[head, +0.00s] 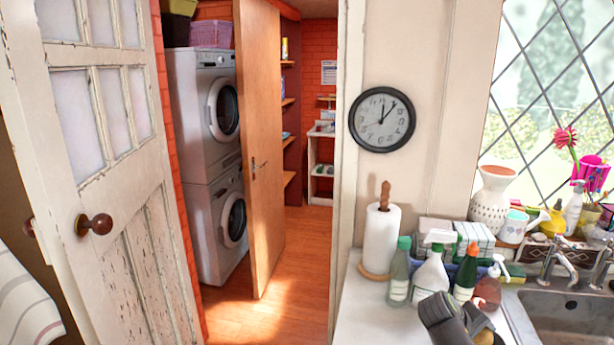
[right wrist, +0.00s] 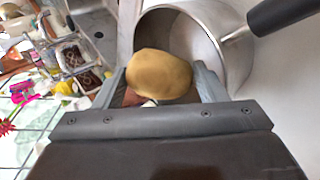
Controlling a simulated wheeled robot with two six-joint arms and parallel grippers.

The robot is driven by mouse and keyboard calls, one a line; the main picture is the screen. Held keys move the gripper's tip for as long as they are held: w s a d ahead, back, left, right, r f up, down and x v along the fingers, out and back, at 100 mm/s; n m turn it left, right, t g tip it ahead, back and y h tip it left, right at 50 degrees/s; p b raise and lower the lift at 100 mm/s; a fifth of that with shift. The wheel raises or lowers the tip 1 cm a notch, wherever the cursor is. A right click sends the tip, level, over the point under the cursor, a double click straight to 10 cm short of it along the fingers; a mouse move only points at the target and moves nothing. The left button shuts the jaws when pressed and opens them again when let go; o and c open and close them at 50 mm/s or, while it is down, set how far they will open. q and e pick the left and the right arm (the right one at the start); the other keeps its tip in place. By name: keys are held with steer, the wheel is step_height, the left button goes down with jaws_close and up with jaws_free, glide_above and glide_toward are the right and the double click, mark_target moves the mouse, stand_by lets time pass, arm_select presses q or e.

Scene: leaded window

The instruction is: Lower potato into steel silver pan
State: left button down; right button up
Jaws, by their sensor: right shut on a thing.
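The potato (right wrist: 158,75) is brownish-yellow and sits between the two fingers of my right gripper (right wrist: 160,84), which is shut on it. The steel silver pan (right wrist: 218,28) shows in the right wrist view just beyond the potato, with its round open mouth partly covered by the potato. A black handle (right wrist: 287,22) sticks out from the pan at the right. I cannot tell whether the potato is above or inside the rim. In the head view, my right gripper (head: 466,326) is at the bottom edge, with part of the potato (head: 484,338) showing. The pan is not in the head view. My left gripper is not in view.
Spray and soap bottles (head: 431,271) and a paper towel roll (head: 381,238) crowd the counter behind my right gripper. A sink (head: 570,310) with taps lies at the right. A white counter (head: 370,320) has bare room at the left.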

steer(key=shift+f, duration=0.1)
steer(key=o, duration=1.1)
steer(key=shift+s, duration=0.1)
